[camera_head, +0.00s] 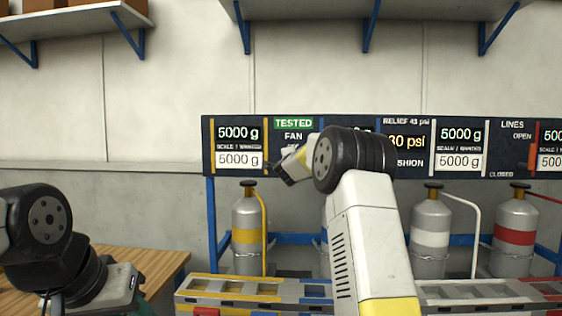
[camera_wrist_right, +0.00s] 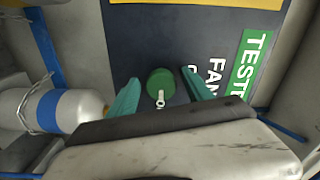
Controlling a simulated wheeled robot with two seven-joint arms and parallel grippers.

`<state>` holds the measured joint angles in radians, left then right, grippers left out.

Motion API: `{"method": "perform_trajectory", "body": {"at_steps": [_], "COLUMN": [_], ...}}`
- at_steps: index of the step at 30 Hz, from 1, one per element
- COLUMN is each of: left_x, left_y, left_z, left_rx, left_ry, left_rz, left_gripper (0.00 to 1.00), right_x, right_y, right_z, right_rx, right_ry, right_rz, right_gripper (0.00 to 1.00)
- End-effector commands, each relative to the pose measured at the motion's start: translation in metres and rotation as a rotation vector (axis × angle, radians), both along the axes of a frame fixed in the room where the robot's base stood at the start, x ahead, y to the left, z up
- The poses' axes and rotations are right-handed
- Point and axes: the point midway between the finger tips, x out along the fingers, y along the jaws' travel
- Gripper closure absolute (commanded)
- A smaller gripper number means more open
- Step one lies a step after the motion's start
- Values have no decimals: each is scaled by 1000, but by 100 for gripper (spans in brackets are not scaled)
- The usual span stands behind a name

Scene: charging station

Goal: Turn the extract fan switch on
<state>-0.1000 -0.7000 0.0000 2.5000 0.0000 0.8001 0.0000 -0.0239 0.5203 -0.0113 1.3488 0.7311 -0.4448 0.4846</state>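The fan switch (camera_wrist_right: 161,82) shows in the right wrist view as a round green knob with a small pale lever (camera_wrist_right: 160,99). It sits on the dark panel beside the FAN lettering (camera_wrist_right: 214,78). My right gripper (camera_wrist_right: 160,77) is open, with one teal finger on each side of the knob. Gaps show between the fingers and the knob. In the head view my right gripper (camera_head: 281,170) is at the panel below the FAN label (camera_head: 297,136), and it hides the switch. My left gripper (camera_head: 128,298) is low at the left edge, its fingers mostly cut off.
The dark panel (camera_head: 269,142) also carries scale displays and an orange lever (camera_head: 533,152) at the right. Gas cylinders (camera_head: 246,238) stand below it. A wooden table (camera_head: 155,262) is at the lower left. Shelves (camera_head: 300,8) hang above.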

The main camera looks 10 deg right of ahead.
Motion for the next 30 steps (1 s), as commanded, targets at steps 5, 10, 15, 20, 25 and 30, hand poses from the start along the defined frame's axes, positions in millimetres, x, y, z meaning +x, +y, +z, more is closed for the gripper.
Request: {"method": "perform_trajectory", "body": {"at_steps": [5,10,15,20,25,30], "left_x": [0,0,0,0,0,0], "left_y": [0,0,0,0,0,0], "left_z": [0,0,0,0,0,0], "left_rx": [0,0,0,0,0,0], "left_ry": [0,0,0,0,0,0], "left_rz": [0,0,0,0,0,0], "left_gripper": [64,64,64,64,64,64], "right_x": [0,-8,-33,-58,-73,-75], "right_y": [0,3,10,17,21,22], "right_z": [1,1,1,1,0,0], "right_rx": [-1,-2,-2,0,-1,-1], "right_ry": [-1,1,0,-1,0,-1], "right_rz": [0,1,1,1,1,0], "right_gripper": [41,41,41,41,41,41]}}
